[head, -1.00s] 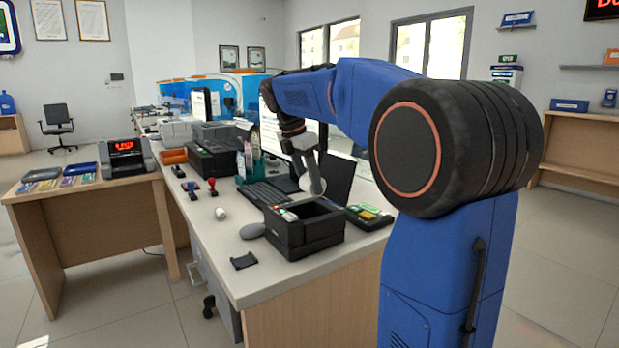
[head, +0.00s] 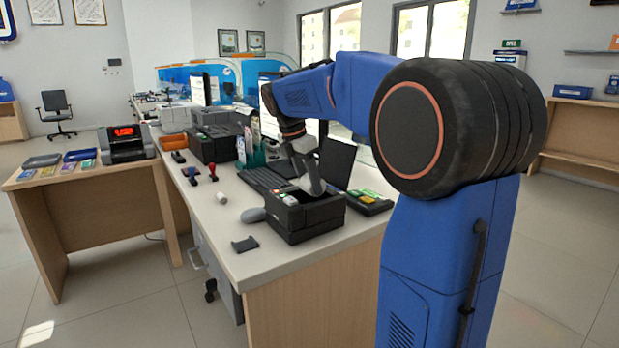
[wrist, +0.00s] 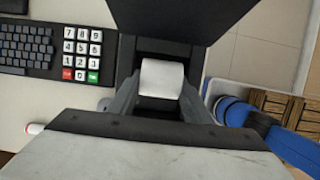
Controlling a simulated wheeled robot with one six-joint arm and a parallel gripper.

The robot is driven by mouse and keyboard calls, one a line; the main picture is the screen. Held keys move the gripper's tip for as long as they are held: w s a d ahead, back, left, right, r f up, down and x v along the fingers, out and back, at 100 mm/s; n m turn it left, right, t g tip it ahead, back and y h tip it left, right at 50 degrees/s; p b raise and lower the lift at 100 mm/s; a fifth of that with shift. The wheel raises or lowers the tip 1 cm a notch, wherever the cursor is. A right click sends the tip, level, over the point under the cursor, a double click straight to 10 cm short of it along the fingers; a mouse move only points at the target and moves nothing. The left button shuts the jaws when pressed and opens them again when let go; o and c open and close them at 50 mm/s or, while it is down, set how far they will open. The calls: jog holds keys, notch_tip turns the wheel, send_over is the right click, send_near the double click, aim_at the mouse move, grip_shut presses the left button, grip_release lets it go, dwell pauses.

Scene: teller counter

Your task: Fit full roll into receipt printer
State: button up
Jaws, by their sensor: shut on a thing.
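The receipt printer (head: 312,222) is a black box with an open top well near the front edge of the counter. My gripper (head: 312,188) is over the printer and reaches down at its well in the head view. In the wrist view my gripper (wrist: 160,98) is shut on the white full roll (wrist: 162,78), with one finger on each side. The dark well (wrist: 160,106) shows around and below the roll. I cannot tell whether the roll touches the well's floor. In the head view the roll is hidden by the gripper and the printer's walls.
A grey rounded object (head: 252,215), a small white cylinder (head: 222,198) and a black piece (head: 245,245) lie left of the printer. A number keypad (wrist: 82,50) shows in the wrist view.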

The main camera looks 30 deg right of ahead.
jog(key=shift+f, duration=2.45)
jog(key=o, duration=1.1)
jog(key=shift+o, duration=0.2)
jog(key=shift+r, duration=4.5)
